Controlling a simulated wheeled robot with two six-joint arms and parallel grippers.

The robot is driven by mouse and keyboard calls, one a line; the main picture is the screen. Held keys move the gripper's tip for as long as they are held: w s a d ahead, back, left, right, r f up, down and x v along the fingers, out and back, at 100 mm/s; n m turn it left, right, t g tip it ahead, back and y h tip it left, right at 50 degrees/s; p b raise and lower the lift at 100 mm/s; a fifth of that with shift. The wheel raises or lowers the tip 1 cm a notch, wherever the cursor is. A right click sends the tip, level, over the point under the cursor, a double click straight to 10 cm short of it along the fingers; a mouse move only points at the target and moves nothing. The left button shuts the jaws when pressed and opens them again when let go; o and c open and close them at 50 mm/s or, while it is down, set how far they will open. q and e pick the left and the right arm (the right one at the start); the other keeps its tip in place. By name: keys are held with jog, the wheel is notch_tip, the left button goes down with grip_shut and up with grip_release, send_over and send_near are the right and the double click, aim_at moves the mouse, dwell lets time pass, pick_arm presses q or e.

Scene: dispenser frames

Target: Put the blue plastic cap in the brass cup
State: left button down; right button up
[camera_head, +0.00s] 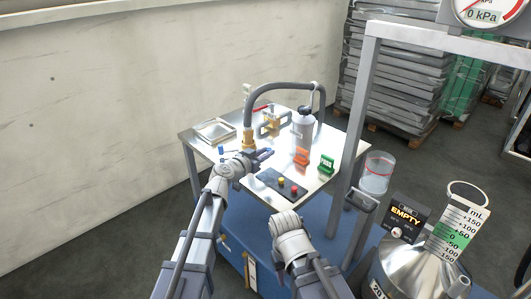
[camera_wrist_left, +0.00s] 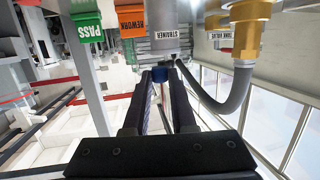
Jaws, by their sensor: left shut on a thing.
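My left gripper (camera_head: 268,154) is above the metal table, shut on a small blue piece that looks like the blue plastic cap. In the left wrist view the blue cap (camera_wrist_left: 158,75) shows at the tips of the dark fingers (camera_wrist_left: 161,78), partly hidden by them. A brass fitting (camera_head: 248,139) stands at the end of the black hose, behind and left of the gripper; it also shows in the left wrist view (camera_wrist_left: 249,40). I cannot tell whether it is the brass cup. My right gripper (camera_head: 288,218) is near the table's front edge; its fingers cannot be made out.
A grey strainer bottle (camera_head: 303,127), a brass valve (camera_head: 270,126), an orange REWORK block (camera_head: 302,156) and a green PASS block (camera_head: 326,164) stand on the table (camera_head: 237,170). A tray (camera_head: 214,130) lies at the left. A dark button panel (camera_head: 270,182) is in front.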

notch_tip(320, 180, up, 7)
jog(key=p, duration=0.7)
jog(key=shift+r, duration=0.2)
